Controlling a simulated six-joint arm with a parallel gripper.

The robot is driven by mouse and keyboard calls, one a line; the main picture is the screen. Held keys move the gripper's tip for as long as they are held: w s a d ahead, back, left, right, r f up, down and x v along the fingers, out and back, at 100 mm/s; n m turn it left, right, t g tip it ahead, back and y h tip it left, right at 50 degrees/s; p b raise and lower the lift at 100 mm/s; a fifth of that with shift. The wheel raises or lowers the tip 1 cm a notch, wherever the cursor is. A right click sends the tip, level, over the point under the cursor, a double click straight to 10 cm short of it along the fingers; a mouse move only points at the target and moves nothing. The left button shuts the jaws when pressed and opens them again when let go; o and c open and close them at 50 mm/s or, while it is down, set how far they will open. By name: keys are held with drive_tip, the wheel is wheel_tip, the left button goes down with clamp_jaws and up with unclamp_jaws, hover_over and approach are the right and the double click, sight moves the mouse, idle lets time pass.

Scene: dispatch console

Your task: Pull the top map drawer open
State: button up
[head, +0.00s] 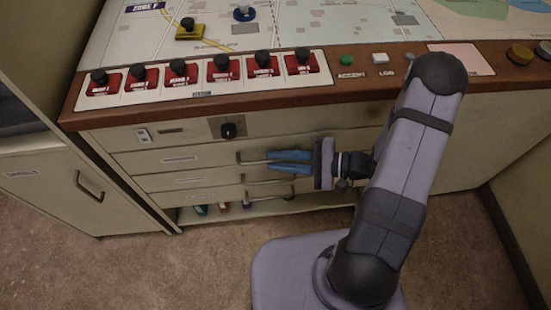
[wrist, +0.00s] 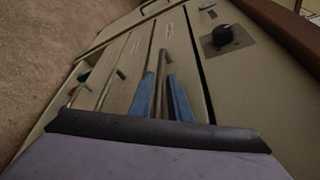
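The top map drawer (head: 195,158) is the uppermost of the cream drawers under the map desk, with a label on its front. Its bar handle (head: 241,157) runs across the front, partly covered by my gripper in the head view. My gripper (head: 271,161) reaches in from the right with two blue fingers, one above and one below the bar. In the wrist view, the handle (wrist: 164,63) passes between the two fingertips (wrist: 160,76), with some space between fingers and bar. A dark gap shows along the drawer's top edge; I cannot tell whether it stands slightly out.
More drawers with bar handles (head: 245,178) lie below, above an open shelf with small coloured items. A black knob (head: 228,130) sits on the panel above. Red switches (head: 222,73) line the desk. A cabinet door (head: 55,190) stands left. Floor in front is clear.

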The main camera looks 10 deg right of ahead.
drive_tip(key=shift+w+a+f, duration=0.15)
drive_tip(key=shift+a, duration=0.3)
clamp_jaws()
drive_tip(key=s, duration=0.4)
drive_tip(key=shift+s, duration=0.4)
unclamp_jaws()
drive_tip(key=shift+d, duration=0.1)
